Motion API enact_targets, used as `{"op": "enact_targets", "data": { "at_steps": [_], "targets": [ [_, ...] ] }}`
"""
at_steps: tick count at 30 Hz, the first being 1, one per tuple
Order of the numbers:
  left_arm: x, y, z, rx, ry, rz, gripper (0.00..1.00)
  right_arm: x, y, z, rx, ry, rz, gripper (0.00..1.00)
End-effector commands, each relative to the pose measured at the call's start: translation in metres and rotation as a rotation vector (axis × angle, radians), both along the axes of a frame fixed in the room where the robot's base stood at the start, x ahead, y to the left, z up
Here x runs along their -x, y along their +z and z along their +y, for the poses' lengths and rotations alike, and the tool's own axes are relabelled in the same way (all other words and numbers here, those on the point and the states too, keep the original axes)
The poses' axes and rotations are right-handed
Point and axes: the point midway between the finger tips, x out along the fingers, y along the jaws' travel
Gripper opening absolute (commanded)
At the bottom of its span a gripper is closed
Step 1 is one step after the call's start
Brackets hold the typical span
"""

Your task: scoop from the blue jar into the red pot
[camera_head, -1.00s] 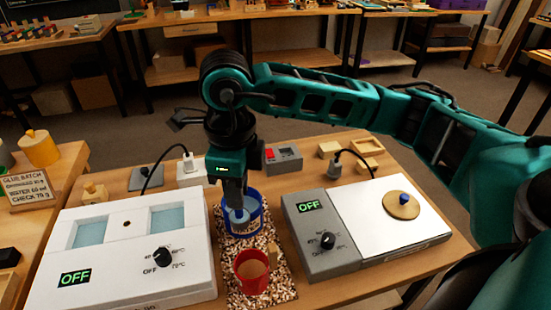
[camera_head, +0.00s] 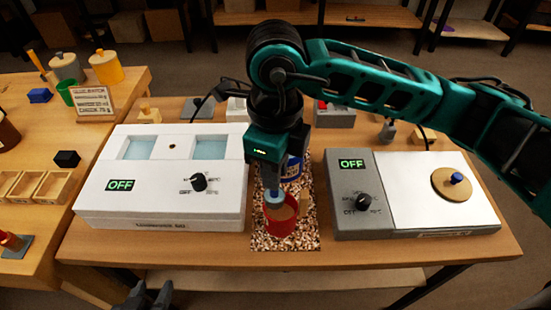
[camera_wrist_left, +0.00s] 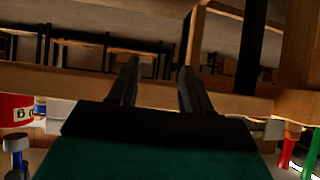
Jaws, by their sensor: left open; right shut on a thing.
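The red pot (camera_head: 281,228) stands on the speckled mat (camera_head: 284,243) between two consoles. The blue jar (camera_head: 293,169) stands just behind it, partly hidden by my right gripper (camera_head: 272,185). That gripper points down over the red pot and is shut on a tool, apparently the scoop, whose pale blue part (camera_head: 274,196) shows at the pot's mouth. The tool's lower end and any load are hidden. My left gripper (camera_head: 150,291) is open and empty at the bottom left, before the bench's front edge. Its two spread fingers show in the left wrist view (camera_wrist_left: 157,85).
A white two-well console (camera_head: 160,205) stands left of the mat, reading OFF. A grey-and-white hotplate (camera_head: 415,200), also reading OFF, stands to the right with a round disc on it. A small wooden block (camera_head: 304,203) is close beside the pot. A side bench at left holds jars and trays.

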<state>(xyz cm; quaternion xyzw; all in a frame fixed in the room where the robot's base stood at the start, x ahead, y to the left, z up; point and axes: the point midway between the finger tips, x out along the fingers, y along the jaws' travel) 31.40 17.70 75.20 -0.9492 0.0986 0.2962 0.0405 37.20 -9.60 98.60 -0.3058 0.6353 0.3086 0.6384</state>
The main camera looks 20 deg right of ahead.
Motion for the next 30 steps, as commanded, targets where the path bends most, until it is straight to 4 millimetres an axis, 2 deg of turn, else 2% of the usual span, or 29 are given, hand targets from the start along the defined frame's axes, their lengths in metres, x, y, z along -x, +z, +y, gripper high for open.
{"op": "enact_targets", "data": {
  "at_steps": [1, 9, 15, 17, 24, 30],
  "targets": [
    [0.0, -0.005, 0.0, 0.0, 0.0, 0.001, 0.49, -0.001, -0.005, -0.008, -0.059, -0.012, 0.012, 0.0],
    [0.0, -0.031, 0.002, -0.005, -0.001, 0.0, 0.49, -0.004, -0.017, -0.032, -0.398, -0.011, 0.058, 0.0],
    [-0.002, -0.057, -0.003, 0.002, -0.008, 0.007, 0.49, -0.006, -0.026, -0.039, -0.54, -0.006, 0.079, 0.0],
    [-0.008, -0.054, -0.011, 0.016, -0.021, -0.006, 0.49, -0.006, -0.028, -0.042, -0.593, -0.007, 0.085, 0.0],
    [-0.015, -0.067, -0.025, 0.045, -0.042, -0.009, 0.49, -0.008, -0.034, -0.052, -0.781, -0.007, 0.113, 0.0],
    [-0.016, -0.072, -0.027, 0.05, -0.045, -0.007, 0.49, -0.008, -0.032, -0.055, -0.851, -0.002, 0.124, 0.0]
  ]
}}
